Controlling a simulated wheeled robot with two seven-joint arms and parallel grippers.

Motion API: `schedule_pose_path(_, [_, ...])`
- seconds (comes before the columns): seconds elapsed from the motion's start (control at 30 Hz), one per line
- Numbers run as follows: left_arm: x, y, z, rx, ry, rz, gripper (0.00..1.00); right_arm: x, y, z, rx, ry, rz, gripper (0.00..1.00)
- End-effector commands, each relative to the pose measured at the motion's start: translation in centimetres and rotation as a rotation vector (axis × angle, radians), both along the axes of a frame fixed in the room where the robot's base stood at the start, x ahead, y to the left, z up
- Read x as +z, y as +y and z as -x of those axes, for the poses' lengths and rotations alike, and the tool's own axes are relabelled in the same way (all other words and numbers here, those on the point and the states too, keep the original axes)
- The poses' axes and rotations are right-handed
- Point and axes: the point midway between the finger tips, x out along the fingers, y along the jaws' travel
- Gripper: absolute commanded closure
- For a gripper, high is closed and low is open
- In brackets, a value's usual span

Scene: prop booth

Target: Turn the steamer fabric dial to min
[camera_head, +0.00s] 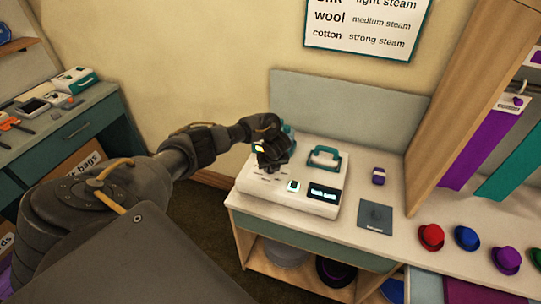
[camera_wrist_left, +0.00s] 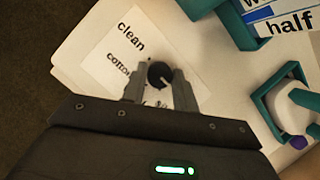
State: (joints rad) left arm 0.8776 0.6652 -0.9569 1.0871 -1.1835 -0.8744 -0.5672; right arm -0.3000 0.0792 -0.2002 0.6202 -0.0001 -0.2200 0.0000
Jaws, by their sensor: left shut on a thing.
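The steamer (camera_head: 318,205) is a white box with a teal handle, a small white control and a lit display. It stands on the counter against the grey back panel. My left gripper (camera_head: 270,162) reaches down onto its left part and hides the dial in the head view. In the left wrist view the fabric dial (camera_wrist_left: 159,74) is a black knob with a pale pointer line, between the fingertips of my left gripper (camera_wrist_left: 159,80). The fingers are shut on it. The words "clean" and part of "cotton" show beside it; other labels are hidden. My right gripper is out of view.
A teal-handled part (camera_wrist_left: 295,95) and a water sign reading "half" (camera_wrist_left: 290,25) are beside the dial. A small purple bottle (camera_head: 378,176) and a dark square mat (camera_head: 375,217) lie right of the steamer. Several small hats stand further right. A wall chart (camera_head: 368,25) lists steam levels.

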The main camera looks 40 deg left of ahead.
Motion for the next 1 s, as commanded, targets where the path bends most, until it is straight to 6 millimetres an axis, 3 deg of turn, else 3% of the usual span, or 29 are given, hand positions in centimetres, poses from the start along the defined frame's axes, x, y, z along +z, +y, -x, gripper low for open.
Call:
schedule_pose_path(0.4, [0.1, -0.1, -0.1, 0.171, 0.0, 0.0, 0.94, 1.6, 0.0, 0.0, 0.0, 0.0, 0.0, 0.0])
schedule_pose_path(0.93, [0.0, 0.0, -0.1, 0.191, 0.0, 0.0, 0.94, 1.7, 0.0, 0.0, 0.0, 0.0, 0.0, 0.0])
schedule_pose_path(0.97, [0.0, 0.0, -0.1, 0.191, 0.0, 0.0, 0.69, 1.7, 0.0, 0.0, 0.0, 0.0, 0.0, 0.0])
schedule_pose_path(1.0, [0.0, 0.0, -0.1, 0.191, -0.001, 0.001, 0.63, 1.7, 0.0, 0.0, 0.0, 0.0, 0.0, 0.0])
